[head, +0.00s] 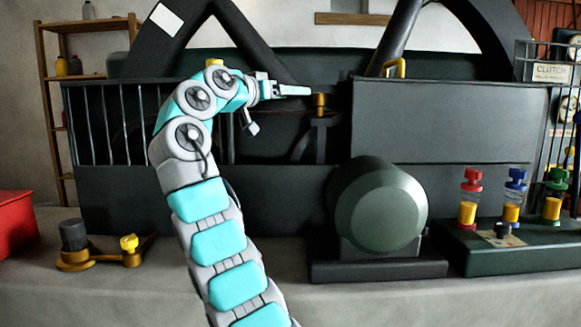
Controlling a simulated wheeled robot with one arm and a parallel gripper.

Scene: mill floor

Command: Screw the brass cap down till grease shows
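A small brass cap (319,99) stands upright on top of a dark bearing post, near the middle of the head view. My gripper (306,90) reaches in from the left, with its fingers pointing right. The fingertips end just left of the cap, near its upper edge. A small gap seems to separate them, but depth is hard to judge. The fingers show edge-on as one thin bar, so whether they are open or shut is unclear. I see no grease at the cap.
A large dark green rounded housing (378,208) sits below and right of the cap. Dark machine panels and a railing (100,125) stand behind. Red, blue and green-topped cups (511,200) stand on a dark base at right. A brass fitting (129,258) lies at left beside a red box (15,222).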

